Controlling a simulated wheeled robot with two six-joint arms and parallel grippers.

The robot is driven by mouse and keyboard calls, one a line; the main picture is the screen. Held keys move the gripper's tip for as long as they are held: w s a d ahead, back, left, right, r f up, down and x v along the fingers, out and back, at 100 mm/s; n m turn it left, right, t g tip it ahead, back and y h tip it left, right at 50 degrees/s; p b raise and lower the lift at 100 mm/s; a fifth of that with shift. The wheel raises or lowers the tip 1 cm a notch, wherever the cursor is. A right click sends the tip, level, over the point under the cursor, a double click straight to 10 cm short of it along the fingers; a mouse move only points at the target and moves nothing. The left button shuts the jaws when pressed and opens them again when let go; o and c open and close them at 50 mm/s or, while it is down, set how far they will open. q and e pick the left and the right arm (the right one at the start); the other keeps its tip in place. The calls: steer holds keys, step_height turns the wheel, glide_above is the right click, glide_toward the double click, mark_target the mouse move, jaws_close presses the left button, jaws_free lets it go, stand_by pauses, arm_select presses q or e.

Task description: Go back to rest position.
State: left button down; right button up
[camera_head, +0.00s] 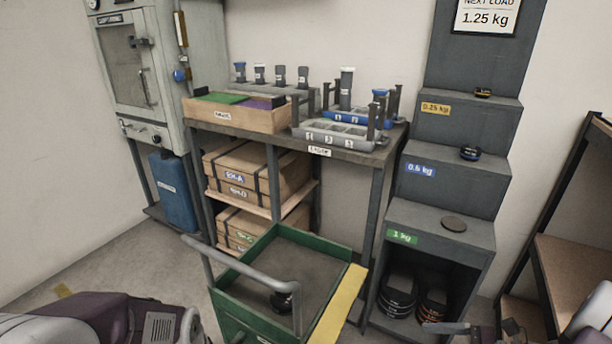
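Parts of my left arm show at the bottom left edge, but its gripper fingers are not in the picture. Part of my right arm shows at the bottom right corner. What looks like the end of my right gripper (446,327) reaches in at the bottom edge, in front of the lowest weight shelf. It is cut off, so I cannot tell whether it is open or holds anything. No gripper is seen touching any object.
A green cart (230,285) with a grey handle and yellow edge stands close ahead, a dark round weight (282,301) inside. Behind are a workbench (376,156) with trays, a stepped weight rack (462,125) and a cabinet (170,75). Floor is clear at left.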

steer(key=a+r+n+g+h+p, duration=0.1)
steer(key=a+r+n+g, duration=0.25)
steer(key=a, duration=0.35)
steer(key=a+r+n+g+p, duration=0.25)
steer(key=a+r+n, duration=0.2)
steer(key=a, duration=0.25)
steer(key=s+a+n+g+h, duration=0.3)
steer(key=s+a+n+h, duration=0.1)
steer(key=s+n+h, duration=0.15)
steer(key=w+d+f+n+t+h+p, duration=0.2)
steer(key=d+n+t+h+p, duration=0.3)
steer(key=n, duration=0.4)
step_height(320, 180, up, 36)
steer(key=p, duration=3.4)
steer(key=shift+d+g, duration=0.25)
steer(key=shift+g, duration=0.05)
steer(key=shift+r, duration=0.1)
steer(key=shift+c, duration=0.2)
